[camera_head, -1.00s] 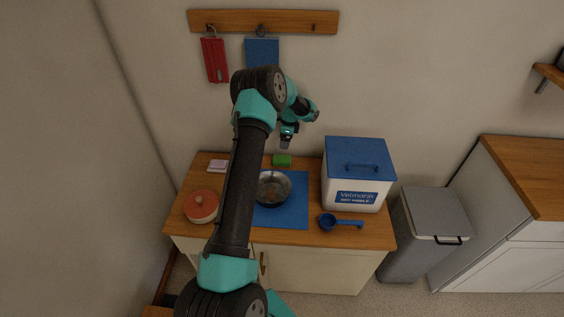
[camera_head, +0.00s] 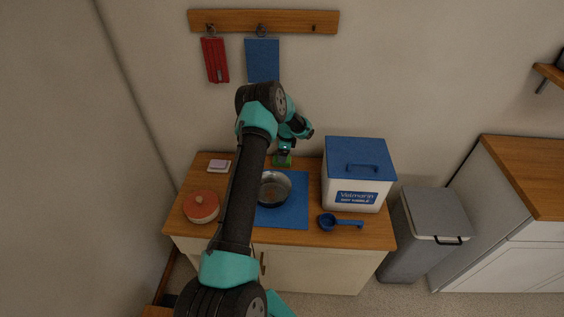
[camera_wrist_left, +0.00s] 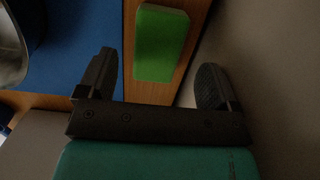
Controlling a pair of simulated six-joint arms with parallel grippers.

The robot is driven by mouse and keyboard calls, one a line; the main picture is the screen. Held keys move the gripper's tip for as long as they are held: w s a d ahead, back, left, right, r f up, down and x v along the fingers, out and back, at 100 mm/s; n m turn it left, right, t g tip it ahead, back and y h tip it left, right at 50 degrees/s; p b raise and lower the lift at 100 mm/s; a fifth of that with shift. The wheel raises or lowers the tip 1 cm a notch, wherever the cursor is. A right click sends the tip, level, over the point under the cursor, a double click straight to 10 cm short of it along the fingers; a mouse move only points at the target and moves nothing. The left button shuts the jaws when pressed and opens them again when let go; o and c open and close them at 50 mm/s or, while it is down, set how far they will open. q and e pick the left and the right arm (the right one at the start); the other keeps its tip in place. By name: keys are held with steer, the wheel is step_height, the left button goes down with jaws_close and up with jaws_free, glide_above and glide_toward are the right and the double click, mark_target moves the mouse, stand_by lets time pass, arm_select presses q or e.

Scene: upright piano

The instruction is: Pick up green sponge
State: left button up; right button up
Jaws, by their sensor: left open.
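The green sponge (camera_wrist_left: 161,43) lies near the back edge of the wooden counter, just beyond the blue mat. In the head view the sponge (camera_head: 282,161) is partly covered by my left gripper (camera_head: 284,153), which is right above it. In the left wrist view my left gripper (camera_wrist_left: 155,80) is open, with one finger to each side of the sponge's line. The sponge's near end reaches between the fingertips, with gaps on both sides, and nothing is held. My right gripper is not in view.
A metal bowl (camera_head: 274,189) stands on the blue mat (camera_head: 292,215). A white bin with a blue lid (camera_head: 358,158) stands to the right, with a blue scoop (camera_head: 328,222) before it. A red-lidded pot (camera_head: 201,206) is at left. The wall is close behind the sponge.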

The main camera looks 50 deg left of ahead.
mark_target(275, 163)
arm_select(q)
steer(key=shift+s+f, duration=0.2)
steer(key=shift+f, duration=1.9)
steer(key=shift+f, duration=0.1)
steer(key=shift+c, duration=0.4)
steer(key=c, duration=0.9)
